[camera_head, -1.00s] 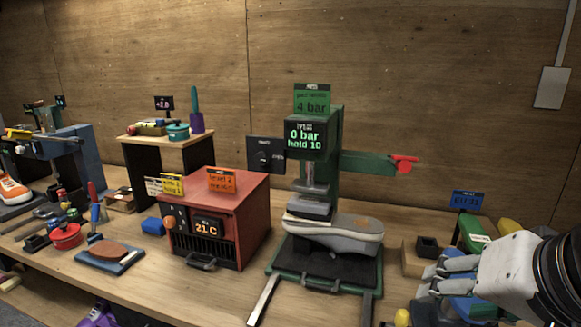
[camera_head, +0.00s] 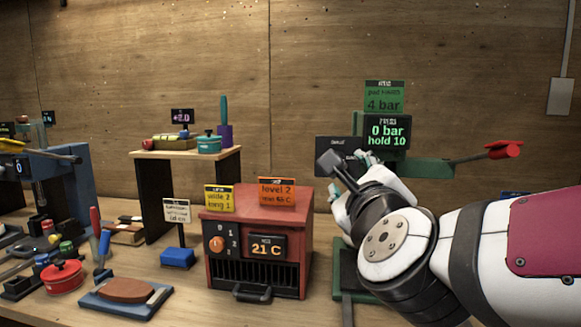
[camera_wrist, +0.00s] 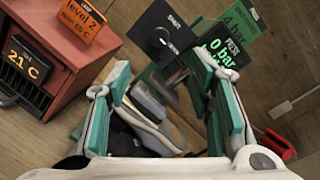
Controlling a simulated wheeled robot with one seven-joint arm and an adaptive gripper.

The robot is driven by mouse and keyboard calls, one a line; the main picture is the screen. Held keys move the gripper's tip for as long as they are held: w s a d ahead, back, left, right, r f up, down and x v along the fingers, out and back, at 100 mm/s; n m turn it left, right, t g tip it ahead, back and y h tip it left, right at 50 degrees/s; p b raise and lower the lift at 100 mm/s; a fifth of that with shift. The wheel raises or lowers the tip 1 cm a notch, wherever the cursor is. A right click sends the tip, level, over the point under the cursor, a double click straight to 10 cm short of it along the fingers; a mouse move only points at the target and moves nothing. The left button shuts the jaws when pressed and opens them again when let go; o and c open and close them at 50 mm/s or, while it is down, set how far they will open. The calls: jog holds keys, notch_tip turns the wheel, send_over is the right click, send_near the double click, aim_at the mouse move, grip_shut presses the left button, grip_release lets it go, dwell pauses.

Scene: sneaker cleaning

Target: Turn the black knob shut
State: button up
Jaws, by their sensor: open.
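The black knob (camera_wrist: 163,41) is on a black square panel (camera_wrist: 145,32) in the wrist view, beside white lettering that seems to read SHUT. In the head view the panel (camera_head: 327,144) stands behind my gripper (camera_head: 350,190), which covers part of it. I cannot make out the knob's setting clearly. In the wrist view my gripper (camera_wrist: 160,72) is open, its teal-padded fingers spread wide with nothing between them. The knob lies beyond the fingertips, apart from them.
The green press (camera_head: 420,168) with its 0 bar display (camera_head: 386,133) and red-ended lever (camera_head: 503,149) stands right of the panel. A grey shoe (camera_wrist: 150,128) lies under it. A red heater box (camera_head: 305,225) reading 21 C is to the left.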

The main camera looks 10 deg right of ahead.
jog(key=w+p, duration=0.2)
jog(key=p, duration=0.1)
jog(key=w+d+p, duration=0.1)
jog(key=w+p, duration=0.1)
jog(key=p, duration=0.2)
jog(key=shift+w+r, duration=0.1)
jog(key=shift+w, duration=0.25)
jog(key=w+d, duration=0.1)
jog(key=w, duration=0.7)
jog(key=shift+w+d, duration=0.15)
jog(key=shift+w, duration=0.05)
grip_shut()
